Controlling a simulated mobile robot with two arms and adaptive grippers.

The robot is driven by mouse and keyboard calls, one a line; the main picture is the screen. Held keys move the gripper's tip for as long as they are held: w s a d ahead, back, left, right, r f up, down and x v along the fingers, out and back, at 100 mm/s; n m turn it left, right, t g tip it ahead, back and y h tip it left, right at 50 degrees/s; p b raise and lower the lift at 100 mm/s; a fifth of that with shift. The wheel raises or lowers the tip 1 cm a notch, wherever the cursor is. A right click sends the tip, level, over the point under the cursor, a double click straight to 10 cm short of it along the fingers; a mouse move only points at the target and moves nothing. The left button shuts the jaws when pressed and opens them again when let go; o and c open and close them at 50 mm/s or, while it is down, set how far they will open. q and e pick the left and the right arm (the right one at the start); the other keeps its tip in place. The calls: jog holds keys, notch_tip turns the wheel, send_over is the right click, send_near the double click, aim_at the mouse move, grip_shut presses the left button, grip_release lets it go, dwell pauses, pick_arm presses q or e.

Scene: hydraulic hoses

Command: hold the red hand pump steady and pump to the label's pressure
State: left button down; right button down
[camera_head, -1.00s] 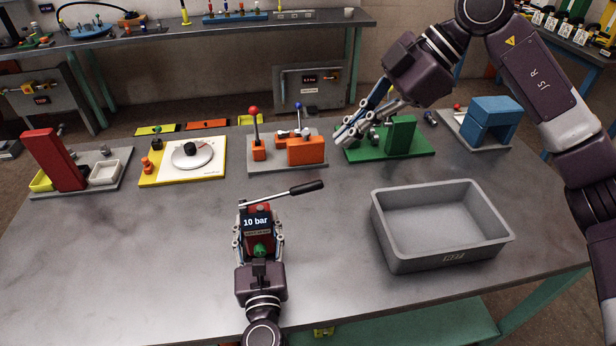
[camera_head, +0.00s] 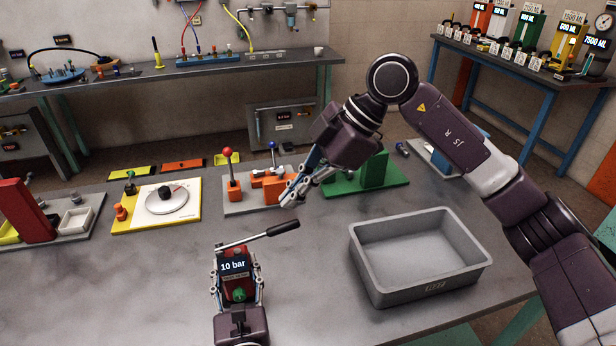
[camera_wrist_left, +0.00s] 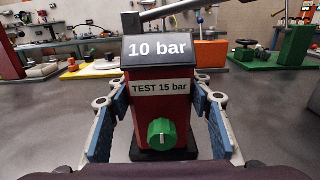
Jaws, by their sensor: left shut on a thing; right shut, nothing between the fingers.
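The red hand pump (camera_head: 234,283) stands upright on the grey table at the front left. Its display reads 10 bar, and its label reads TEST 15 bar in the left wrist view (camera_wrist_left: 160,87). A green knob (camera_wrist_left: 162,134) is on its front. Its lever, with a black grip (camera_head: 283,228), points right and slightly up. My left gripper (camera_head: 237,290) is shut on the pump body, its blue-padded fingers on both sides. My right gripper (camera_head: 290,196) is shut and empty, above the table beyond the lever, apart from the grip.
A grey bin (camera_head: 420,262) stands to the right of the pump. Behind are a yellow board with a white dial (camera_head: 168,201), a plate with orange blocks and levers (camera_head: 232,190), and a green fixture (camera_head: 374,172). Table around the pump is clear.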

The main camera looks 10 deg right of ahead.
jog(key=shift+w+a+f, duration=0.1)
jog(key=shift+w+f, duration=0.05)
jog(key=shift+f, duration=0.8)
jog(key=shift+w+a+f, duration=0.1)
jog(key=shift+w+f, duration=0.1)
jog(key=shift+f, duration=0.8)
jog(key=shift+w+a+f, duration=0.1)
jog(key=shift+w+f, duration=0.05)
jog(key=shift+f, duration=0.8)
notch_tip(320, 180, down, 7)
jog(key=d+y, duration=0.1)
jog(key=y, duration=0.2)
jog(key=shift+d+r, duration=0.2)
jog(key=shift+d, duration=0.2)
send_near(279, 227)
jog(key=d, duration=0.5)
jog(key=shift+s+r, duration=0.35)
jog(key=shift+r, duration=0.05)
